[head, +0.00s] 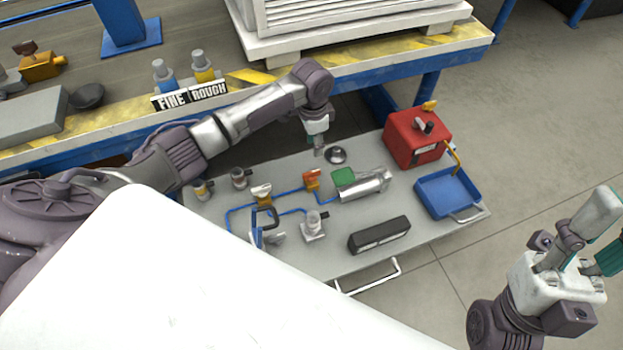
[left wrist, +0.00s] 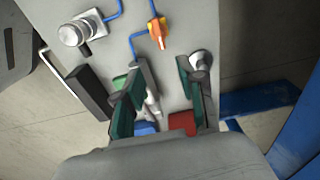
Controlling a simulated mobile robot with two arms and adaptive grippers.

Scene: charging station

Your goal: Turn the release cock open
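An orange-handled valve (head: 312,180) sits on the blue tubing on the grey cart top; it also shows at the top of the left wrist view (left wrist: 158,32). A yellow valve with a pale handle (head: 262,194) sits further left on the same tubing. I cannot tell for sure which is the release cock. My left gripper (head: 318,148) points down above the far side of the cart, beyond the orange valve and touching neither valve. In the left wrist view its fingers (left wrist: 163,105) are spread and empty. My right gripper (head: 606,232) is open and empty, off the cart's right side.
A green-and-silver cylinder (head: 362,185), round silver piece (head: 335,155), silver fitting (head: 313,226) and black box (head: 379,235) share the cart. A red box (head: 416,139) and blue tray (head: 447,192) stand right. The workbench edge (head: 370,63) runs behind.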

